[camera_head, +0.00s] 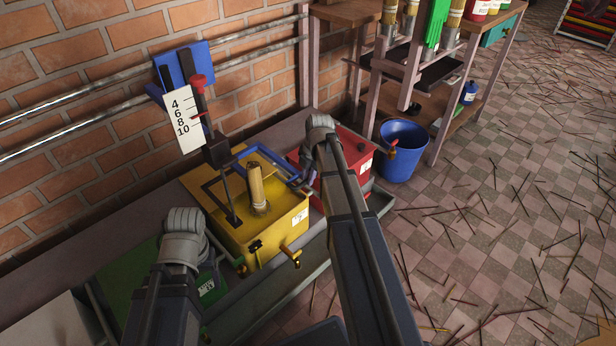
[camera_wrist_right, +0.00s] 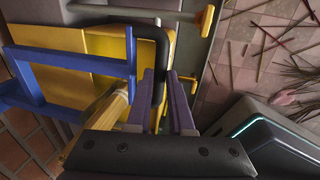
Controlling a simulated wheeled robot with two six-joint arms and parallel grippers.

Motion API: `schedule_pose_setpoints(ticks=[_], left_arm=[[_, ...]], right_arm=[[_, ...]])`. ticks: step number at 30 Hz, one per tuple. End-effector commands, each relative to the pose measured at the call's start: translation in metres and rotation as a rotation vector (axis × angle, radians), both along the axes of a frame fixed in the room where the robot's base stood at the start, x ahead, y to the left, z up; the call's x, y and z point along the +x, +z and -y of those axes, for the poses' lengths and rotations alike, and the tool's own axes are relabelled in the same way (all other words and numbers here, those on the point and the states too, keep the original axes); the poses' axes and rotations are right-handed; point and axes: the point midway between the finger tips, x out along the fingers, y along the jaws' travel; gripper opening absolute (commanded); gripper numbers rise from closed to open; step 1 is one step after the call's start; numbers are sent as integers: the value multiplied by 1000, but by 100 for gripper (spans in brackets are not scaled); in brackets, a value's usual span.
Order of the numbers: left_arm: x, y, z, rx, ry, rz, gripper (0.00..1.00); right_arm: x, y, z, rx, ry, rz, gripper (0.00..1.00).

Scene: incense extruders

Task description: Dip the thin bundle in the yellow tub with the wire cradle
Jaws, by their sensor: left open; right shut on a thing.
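The yellow tub (camera_head: 277,240) stands on the bench by the wall. A tan bundle (camera_head: 257,186) with a grey band low on it stands upright in the tub; it also shows in the right wrist view (camera_wrist_right: 108,108). A blue square frame (camera_head: 268,157) lies over the tub's far right part, also in the right wrist view (camera_wrist_right: 78,58). My right gripper (camera_wrist_right: 166,80) is shut on a black handle (camera_wrist_right: 160,42) by the frame. My left gripper (camera_head: 208,244) is open, low at the tub's left; its fingertips are mostly hidden. I cannot tell which part is the wire cradle.
A black rod gauge (camera_head: 192,88) with a numbered white card (camera_head: 183,116) reaches down to the tub. A red tub (camera_head: 357,152) is partly behind my right arm; a green tub (camera_head: 207,289) is at lower left. A blue bucket (camera_head: 403,160) stands on the stick-strewn floor.

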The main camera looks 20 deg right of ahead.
Motion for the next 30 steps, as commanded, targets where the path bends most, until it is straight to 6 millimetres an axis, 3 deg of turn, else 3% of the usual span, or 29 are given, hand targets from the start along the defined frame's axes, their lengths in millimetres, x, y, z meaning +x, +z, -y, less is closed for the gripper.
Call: schedule_pose_setpoints(ticks=[20,30], left_arm=[[0,4,0,0,-1,0,71],[0,33,0,0,-7,-1,71]], right_arm=[[0,4,0,0,0,0,0],[0,33,0,0,0,0,0]])
